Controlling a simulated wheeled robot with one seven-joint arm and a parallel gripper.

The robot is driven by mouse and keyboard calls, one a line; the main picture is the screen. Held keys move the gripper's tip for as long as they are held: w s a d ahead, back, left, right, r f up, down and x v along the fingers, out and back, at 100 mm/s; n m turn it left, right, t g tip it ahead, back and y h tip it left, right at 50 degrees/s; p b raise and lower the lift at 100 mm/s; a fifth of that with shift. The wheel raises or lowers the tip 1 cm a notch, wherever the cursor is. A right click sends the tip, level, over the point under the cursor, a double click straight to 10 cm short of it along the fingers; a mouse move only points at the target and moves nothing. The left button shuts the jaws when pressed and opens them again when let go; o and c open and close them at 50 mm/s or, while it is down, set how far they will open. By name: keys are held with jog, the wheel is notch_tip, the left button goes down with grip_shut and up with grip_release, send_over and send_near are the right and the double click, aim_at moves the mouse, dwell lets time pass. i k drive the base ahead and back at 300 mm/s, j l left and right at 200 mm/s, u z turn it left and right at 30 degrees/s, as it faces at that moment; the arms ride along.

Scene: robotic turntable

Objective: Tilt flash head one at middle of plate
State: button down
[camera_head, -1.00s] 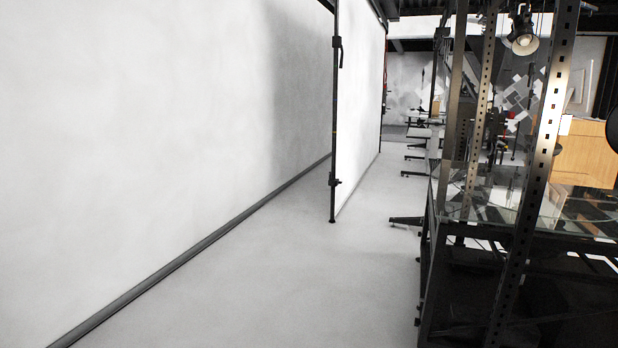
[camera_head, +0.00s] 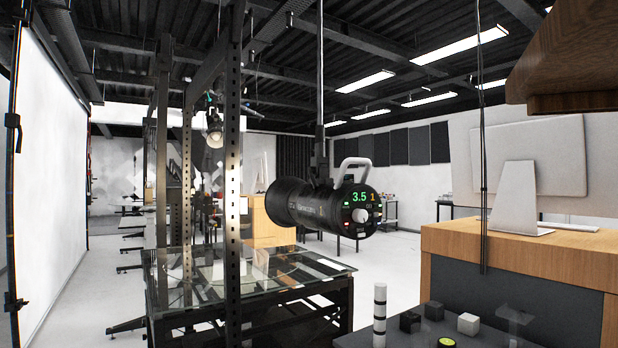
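A black cylindrical flash head (camera_head: 312,203) hangs from a thin vertical pole (camera_head: 320,80) near the middle of the view. Its rear panel faces me with a green "3.5", a yellow "1" and a pale knob, and a light handle sits on top. Its front end points left. Below and left of it is a glass-topped table with a round glass plate (camera_head: 245,268) on a dark frame. A second lamp (camera_head: 215,135) hangs farther back on the left. My gripper is not in view.
A perforated metal post (camera_head: 233,200) stands in front of the plate. At the right is a wooden desk (camera_head: 520,245) with a monitor (camera_head: 515,195). A dark surface (camera_head: 400,340) in front holds small blocks and a striped cylinder (camera_head: 379,310). White floor lies at the left.

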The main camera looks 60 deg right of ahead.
aim_at(330, 207)
jog(key=z, duration=1.25)
